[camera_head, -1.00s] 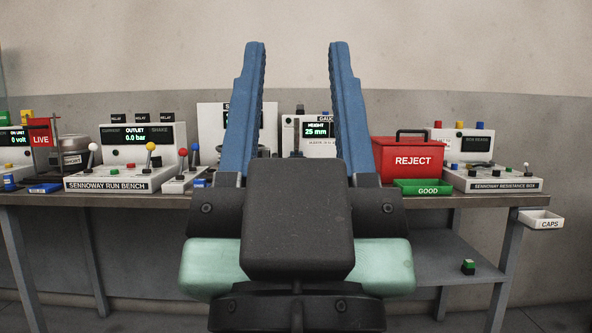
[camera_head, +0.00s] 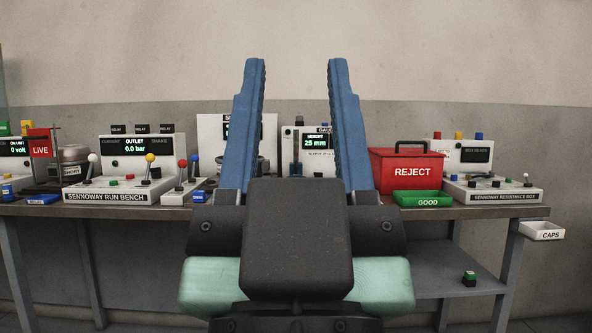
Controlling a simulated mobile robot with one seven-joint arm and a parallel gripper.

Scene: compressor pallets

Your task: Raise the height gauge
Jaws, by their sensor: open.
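The height gauge (camera_head: 315,141) is a pale box at the back of the bench, seen between my gripper's fingers. Its dark display reads "HEIGHT 25 mm", and a partly hidden "GAUGE" label sits at its top. My gripper (camera_head: 297,75) is open and empty, its two blue fingers pointing up and away in front of the bench. The right finger and the dark palm hide the gauge's right edge and lower part, so any lever or button there is hidden. The fingers appear apart from the gauge.
The bench (camera_head: 95,210) carries the Sennoway run bench (camera_head: 118,190) with levers, left. A red REJECT box (camera_head: 408,172) and green GOOD tray (camera_head: 423,199) stand right of my gripper. The resistance box (camera_head: 495,190) is further right; a CAPS tray (camera_head: 541,231) juts off the right edge.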

